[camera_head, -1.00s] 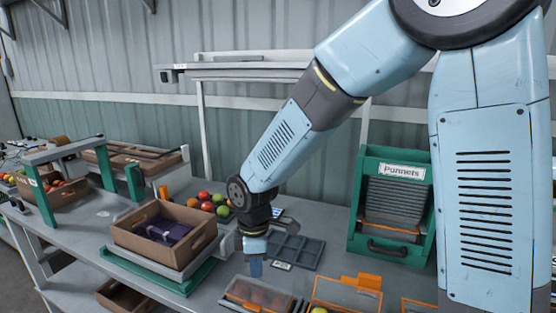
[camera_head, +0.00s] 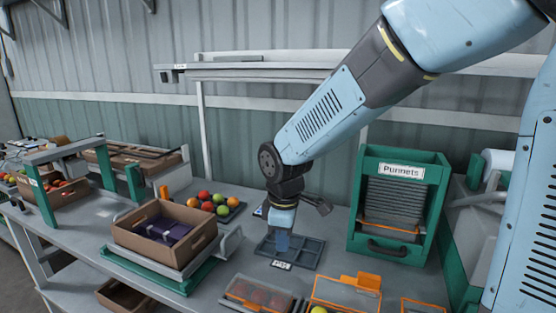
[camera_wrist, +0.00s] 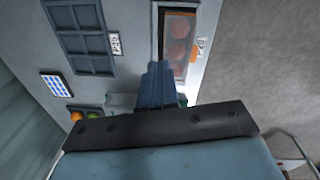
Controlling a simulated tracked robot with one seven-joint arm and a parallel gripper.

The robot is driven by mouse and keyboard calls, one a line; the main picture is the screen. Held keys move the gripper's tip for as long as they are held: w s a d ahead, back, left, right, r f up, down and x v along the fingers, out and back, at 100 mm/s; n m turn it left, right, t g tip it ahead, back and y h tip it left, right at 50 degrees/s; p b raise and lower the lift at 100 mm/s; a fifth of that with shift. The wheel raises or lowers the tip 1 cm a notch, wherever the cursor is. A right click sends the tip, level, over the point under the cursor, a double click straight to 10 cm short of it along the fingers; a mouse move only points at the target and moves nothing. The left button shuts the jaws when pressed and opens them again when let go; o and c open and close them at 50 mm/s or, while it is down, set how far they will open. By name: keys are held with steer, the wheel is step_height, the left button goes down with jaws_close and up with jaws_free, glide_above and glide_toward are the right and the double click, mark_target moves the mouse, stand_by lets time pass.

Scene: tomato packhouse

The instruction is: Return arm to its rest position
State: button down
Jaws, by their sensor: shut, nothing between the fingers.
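My gripper (camera_head: 282,243) points down above the bench, over the grey compartment tray (camera_head: 313,252). Its blue fingers are together with nothing between them. In the wrist view the closed fingers (camera_wrist: 158,86) show in the middle, with the empty compartment tray (camera_wrist: 85,52) to their upper left. My light-blue arm reaches in from the upper right in the head view.
A green punnet rack (camera_head: 404,160) stands right of the arm. A punnet with red fruit (camera_head: 258,296) and an orange-edged punnet (camera_head: 345,290) lie in front. A cardboard crate (camera_head: 200,245) and loose tomatoes stand left. A shelf (camera_head: 240,72) runs behind.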

steer(key=s+d+r+m+t, duration=0.1)
steer(key=s+d+r+m, duration=0.3)
steer(key=d, duration=0.3)
steer(key=s+d+r+m+t, duration=0.2)
steer(key=s+d+r+m, duration=0.2)
steer(key=d, duration=0.4)
steer(key=s+d+r+m+t, duration=0.1)
steer(key=s+d+r+m, duration=0.3)
steer(key=d+m, duration=0.3)
steer(key=shift+d+r+m, duration=0.2)
steer(key=shift+r+m, duration=0.2)
steer(key=shift+r, duration=0.5)
